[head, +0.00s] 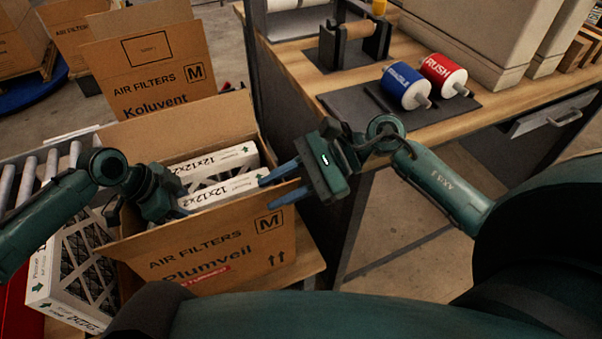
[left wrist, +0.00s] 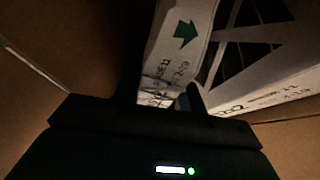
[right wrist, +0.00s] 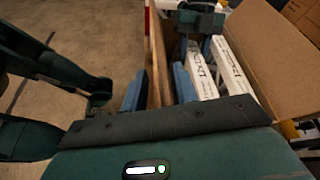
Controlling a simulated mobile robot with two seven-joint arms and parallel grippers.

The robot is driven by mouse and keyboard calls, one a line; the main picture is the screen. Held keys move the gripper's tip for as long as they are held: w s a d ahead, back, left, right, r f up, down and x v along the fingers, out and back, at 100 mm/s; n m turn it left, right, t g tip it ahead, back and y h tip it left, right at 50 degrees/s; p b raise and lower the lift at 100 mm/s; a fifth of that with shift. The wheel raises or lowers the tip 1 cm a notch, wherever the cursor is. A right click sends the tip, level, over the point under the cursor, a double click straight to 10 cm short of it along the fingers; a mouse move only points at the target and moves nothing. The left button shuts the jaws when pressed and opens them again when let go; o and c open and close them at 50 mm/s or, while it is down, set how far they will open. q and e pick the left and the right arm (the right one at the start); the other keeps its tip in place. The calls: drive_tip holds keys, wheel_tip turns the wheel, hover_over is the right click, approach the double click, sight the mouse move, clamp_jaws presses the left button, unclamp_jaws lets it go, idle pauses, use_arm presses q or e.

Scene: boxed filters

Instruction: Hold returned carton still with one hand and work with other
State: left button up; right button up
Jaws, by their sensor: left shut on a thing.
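The open carton (head: 215,248) is brown, marked "AIR FILTERS M Plumveil" with a red sticker. It holds white-edged filters, such as one nearer the back (head: 235,157) and one nearer the front (head: 232,189). My left gripper (head: 180,207) reaches down inside the carton and is shut on a filter (left wrist: 180,55) with a green arrow on its white frame; the grip itself is dark in the left wrist view. My right gripper (head: 270,190) is open at the carton's right side. Its blue fingers straddle the top edge of a carton wall (right wrist: 157,75), with a gap visible on the outer side.
Another filter (head: 75,262) stands outside the carton at left, near a roller conveyor (head: 30,180). A Koluvent carton (head: 150,75) stands behind. The wooden workbench (head: 440,120) at right bears a blue roll (head: 403,86) and a red "RUSH" roll (head: 442,75) on a dark mat.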

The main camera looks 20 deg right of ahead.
drive_tip(key=shift+a+f, duration=0.2)
drive_tip(key=shift+a, duration=0.25)
clamp_jaws()
use_arm(q)
drive_tip(key=shift+r, duration=0.1)
idle(1.2)
drive_tip(key=shift+r, duration=2.05)
drive_tip(key=shift+r, duration=2)
